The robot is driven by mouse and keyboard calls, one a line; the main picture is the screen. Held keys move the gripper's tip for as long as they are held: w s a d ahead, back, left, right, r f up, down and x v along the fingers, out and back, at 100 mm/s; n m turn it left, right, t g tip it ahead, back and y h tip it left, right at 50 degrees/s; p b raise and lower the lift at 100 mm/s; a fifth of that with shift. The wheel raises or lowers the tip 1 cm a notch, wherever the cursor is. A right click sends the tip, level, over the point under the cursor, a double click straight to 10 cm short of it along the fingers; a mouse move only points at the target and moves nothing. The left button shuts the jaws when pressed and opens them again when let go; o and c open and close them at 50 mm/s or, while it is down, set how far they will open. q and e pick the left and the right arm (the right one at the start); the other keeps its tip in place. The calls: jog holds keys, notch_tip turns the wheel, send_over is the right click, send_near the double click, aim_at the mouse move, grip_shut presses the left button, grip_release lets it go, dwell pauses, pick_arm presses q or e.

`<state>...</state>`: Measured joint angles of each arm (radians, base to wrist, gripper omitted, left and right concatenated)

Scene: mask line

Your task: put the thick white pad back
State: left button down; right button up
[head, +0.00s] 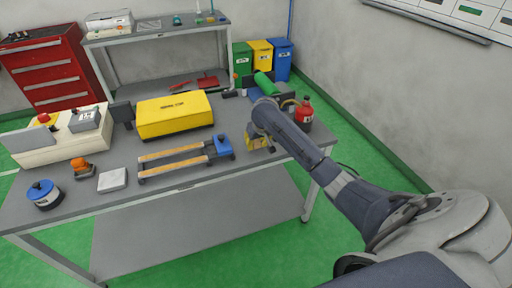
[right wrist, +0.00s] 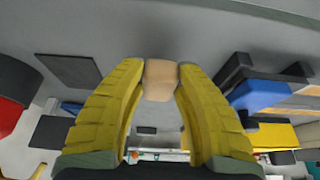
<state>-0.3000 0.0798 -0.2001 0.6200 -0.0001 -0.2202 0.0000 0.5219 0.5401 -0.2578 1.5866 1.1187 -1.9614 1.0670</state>
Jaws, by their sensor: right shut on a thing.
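A white square pad (head: 112,180) lies flat near the front edge of the grey workbench (head: 80,220), left of the rail frame. My right gripper (head: 259,144) is over the right part of the bench, to the right of the blue-ended rail frame (head: 185,157). In the right wrist view its yellow fingers (right wrist: 160,80) are closed on a small pale beige block, which shows between the fingertips. In the head view the fingers and arm hide that block. I cannot tell whether it is a pad. My left gripper is not in view.
A yellow case (head: 174,115) stands behind the rail frame. A red bottle (head: 304,114) and a green roll (head: 263,85) are at the bench's right end. A blue-lidded pot (head: 43,194), an orange-topped item (head: 83,168) and a cream control box (head: 65,140) stand at the left.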

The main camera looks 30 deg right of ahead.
jog(key=shift+f, duration=1.15)
jog(key=shift+f, duration=0.1)
jog(key=o, duration=1)
jog(key=shift+o, duration=0.2)
jog(key=shift+r, duration=0.4)
jog(key=v, duration=1.1)
jog(key=shift+s+r, duration=0.2)
